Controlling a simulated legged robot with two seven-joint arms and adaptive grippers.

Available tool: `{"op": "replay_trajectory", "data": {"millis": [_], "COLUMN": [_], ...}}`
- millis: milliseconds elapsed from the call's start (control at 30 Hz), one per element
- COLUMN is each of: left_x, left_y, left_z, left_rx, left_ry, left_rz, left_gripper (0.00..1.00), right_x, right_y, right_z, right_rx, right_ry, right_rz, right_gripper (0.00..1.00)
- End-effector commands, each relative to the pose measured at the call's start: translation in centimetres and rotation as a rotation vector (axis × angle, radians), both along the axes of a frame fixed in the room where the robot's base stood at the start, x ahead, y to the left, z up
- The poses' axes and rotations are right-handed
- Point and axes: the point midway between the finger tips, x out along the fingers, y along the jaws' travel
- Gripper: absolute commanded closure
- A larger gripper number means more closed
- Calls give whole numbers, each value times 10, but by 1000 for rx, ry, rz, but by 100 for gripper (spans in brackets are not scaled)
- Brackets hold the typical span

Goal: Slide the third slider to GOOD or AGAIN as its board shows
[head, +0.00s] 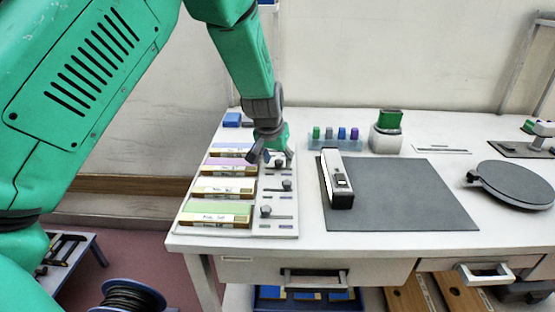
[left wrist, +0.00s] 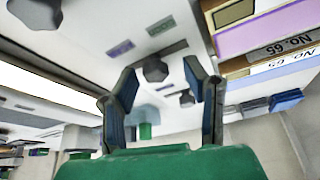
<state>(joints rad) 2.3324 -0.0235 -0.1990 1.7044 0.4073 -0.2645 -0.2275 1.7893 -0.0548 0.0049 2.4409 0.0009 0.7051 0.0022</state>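My left gripper (head: 271,156) is low over the purple row, pointing down. In the left wrist view its fingers are apart, and a dark knob (left wrist: 155,70) shows between the tips, with no clear contact. GOOD or AGAIN is not legible. My right gripper is out of view.
A grey mat (head: 410,195) with a black-and-white device (head: 337,180) lies right of the panel. Behind are a rack of coloured bottles (head: 335,135) and a green-topped container (head: 386,131). A round dark plate (head: 515,184) stands at right.

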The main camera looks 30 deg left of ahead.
Motion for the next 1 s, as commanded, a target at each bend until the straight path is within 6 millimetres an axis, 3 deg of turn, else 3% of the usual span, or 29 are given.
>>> {"op": "replay_trajectory", "data": {"millis": [33,100,133,333,533,767,800,833,1000], "left_x": [0,0,0,-3,-14,-15,-15,-15,-14], "left_y": [-1,-1,-1,4,22,24,25,25,24], "left_z": [0,0,0,1,2,0,0,0,0], "left_rx": [1,1,1,-3,-3,1,1,1,1], "left_ry": [0,0,0,1,2,2,2,2,1], "left_rz": [-1,-1,-1,1,1,1,1,2,0], "left_gripper": [73,98,100,100,100,100,72,62,59], "right_x": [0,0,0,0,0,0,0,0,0], "right_y": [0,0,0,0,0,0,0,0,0], "right_z": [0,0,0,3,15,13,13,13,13], "right_rx": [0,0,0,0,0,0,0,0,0], "right_ry": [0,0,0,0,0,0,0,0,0], "right_rz": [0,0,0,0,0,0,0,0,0], "right_gripper": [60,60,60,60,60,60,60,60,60]}}
